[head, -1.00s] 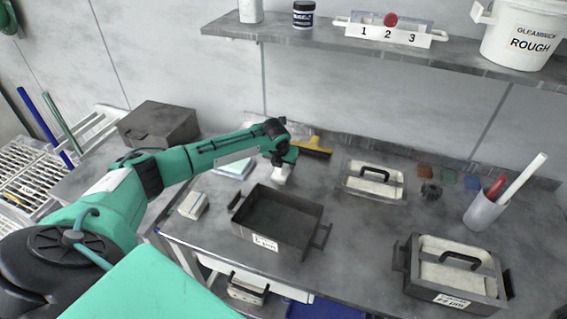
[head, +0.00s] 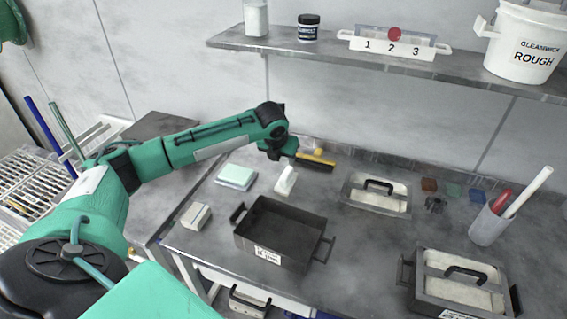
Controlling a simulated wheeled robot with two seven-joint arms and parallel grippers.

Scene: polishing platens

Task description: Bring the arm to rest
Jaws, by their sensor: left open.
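My left arm reaches in from the left over the table. Its gripper (head: 288,150) hangs above the back of the table, open and apparently empty; its fingertips are hard to make out. A small white upright object (head: 285,181) stands on the table just below it, apart from it. A brush with a yellow and black head (head: 316,162) lies beside the gripper, partly behind it. My right gripper is not in view.
An open dark tray (head: 280,249) and a small pale block (head: 196,215) are in front. A pale green pad (head: 236,176), a lidded tray (head: 376,194), a lidded dark box (head: 462,281) and a cup with tools (head: 488,226) stand around. A shelf (head: 390,62) runs above.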

